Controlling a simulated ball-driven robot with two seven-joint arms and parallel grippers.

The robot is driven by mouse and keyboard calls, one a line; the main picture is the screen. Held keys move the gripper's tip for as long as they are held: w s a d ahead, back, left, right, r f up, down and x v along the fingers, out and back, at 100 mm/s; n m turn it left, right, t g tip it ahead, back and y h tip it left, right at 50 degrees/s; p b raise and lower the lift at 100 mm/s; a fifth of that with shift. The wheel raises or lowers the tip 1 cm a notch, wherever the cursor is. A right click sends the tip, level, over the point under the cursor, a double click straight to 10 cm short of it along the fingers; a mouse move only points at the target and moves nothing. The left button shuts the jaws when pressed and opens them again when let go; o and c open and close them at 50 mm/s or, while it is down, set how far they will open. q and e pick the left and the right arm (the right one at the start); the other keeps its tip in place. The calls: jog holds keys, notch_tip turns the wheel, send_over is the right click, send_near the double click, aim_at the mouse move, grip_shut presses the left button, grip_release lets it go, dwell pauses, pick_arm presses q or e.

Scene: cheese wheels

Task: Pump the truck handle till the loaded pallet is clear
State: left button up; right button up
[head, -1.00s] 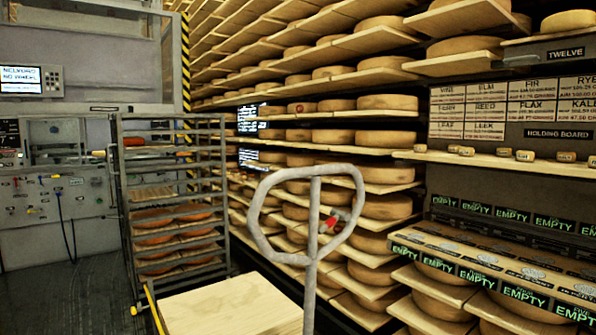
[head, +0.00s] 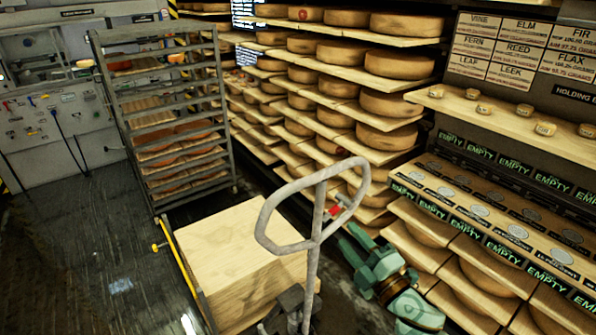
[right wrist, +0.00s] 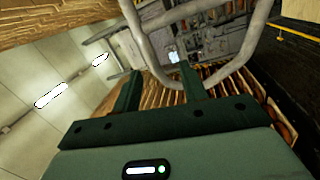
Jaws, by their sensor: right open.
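The truck handle (head: 265,215) is a grey metal loop on an upright shaft (head: 312,265), with a small red part at its right side. It stands in front of a pale wooden block-like load (head: 215,245); the pallet beneath is mostly hidden. My right gripper (head: 352,240), green, is low and right of the handle, apart from the shaft in the head view. In the right wrist view my right gripper (right wrist: 160,75) is open, with the handle loop (right wrist: 247,62) just beyond its fingertips; I cannot tell whether they touch. My left gripper is not in view.
A grey rack (head: 220,110) with trays stands behind the load. Shelves of cheese wheels (head: 395,103) line the back and right. A long low shelf with EMPTY labels (head: 470,195) is close on the right. Dark floor (head: 90,250) is open at left.

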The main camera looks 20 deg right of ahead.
aim_at(301, 184)
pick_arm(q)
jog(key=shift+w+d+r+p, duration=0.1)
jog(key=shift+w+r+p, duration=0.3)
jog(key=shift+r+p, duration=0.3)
pick_arm(e)
jog(key=w+a+r+n, duration=0.1)
jog(key=w+a+r, duration=0.1)
jog(key=w, duration=0.2)
jog(key=w+a+r+n+y, duration=0.1)
jog(key=w+a+r, duration=0.1)
jog(key=w, duration=0.3)
jog(key=w+a+r+y, duration=0.1)
jog(key=w+a+r, duration=0.1)
jog(key=w, duration=0.3)
jog(key=shift+w+a+r+n, duration=0.25)
jog(key=shift+a+n, duration=0.15)
jog(key=shift+a, duration=0.1)
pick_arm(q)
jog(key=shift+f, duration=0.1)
pick_arm(e)
jog(key=shift+c, duration=0.3)
grip_shut()
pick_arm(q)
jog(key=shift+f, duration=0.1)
pick_arm(e)
jog(key=shift+f, duration=0.1)
